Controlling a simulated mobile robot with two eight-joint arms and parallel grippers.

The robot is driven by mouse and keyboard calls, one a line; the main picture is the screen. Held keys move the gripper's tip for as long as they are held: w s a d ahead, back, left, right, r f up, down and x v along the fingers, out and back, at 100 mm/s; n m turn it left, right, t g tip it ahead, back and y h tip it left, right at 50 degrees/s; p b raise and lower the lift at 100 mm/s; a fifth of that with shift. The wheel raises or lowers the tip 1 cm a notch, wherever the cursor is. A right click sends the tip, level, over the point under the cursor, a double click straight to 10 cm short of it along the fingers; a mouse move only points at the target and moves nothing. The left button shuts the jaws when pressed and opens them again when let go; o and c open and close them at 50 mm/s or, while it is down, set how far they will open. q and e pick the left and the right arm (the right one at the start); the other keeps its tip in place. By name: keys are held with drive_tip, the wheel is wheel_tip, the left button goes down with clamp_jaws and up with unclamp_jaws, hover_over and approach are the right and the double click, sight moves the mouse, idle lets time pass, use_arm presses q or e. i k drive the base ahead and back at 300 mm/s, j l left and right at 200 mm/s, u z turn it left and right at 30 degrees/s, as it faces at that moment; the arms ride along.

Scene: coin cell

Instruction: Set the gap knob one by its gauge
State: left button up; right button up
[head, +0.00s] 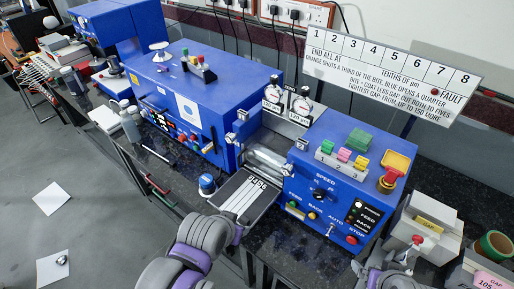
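Two round dial gauges, one on the left (272,93) and one on the right (302,104), stand above the rollers of the blue machine (335,172). Their needles are too small to read, and I cannot tell which is gauge one. Small silver fittings (242,115) sit beside the rollers; I cannot clearly make out the gap knobs. A metal roller (266,160) lies below the gauges. My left arm is bent at the bottom centre, and its gripper is not visible. My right gripper (391,266) is at the lower right, apart from the machine; its fingers are unclear.
A sign board (390,70) stands behind the machine. A ruled plate (243,196) projects from its front. White boxes (425,225) and a green roll (494,245) are at right.

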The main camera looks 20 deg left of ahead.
sight(230, 137)
drive_tip(key=k+j, duration=0.1)
drive_tip(key=j, duration=0.85)
drive_tip(key=k+j, duration=0.15)
drive_tip(key=j, duration=0.35)
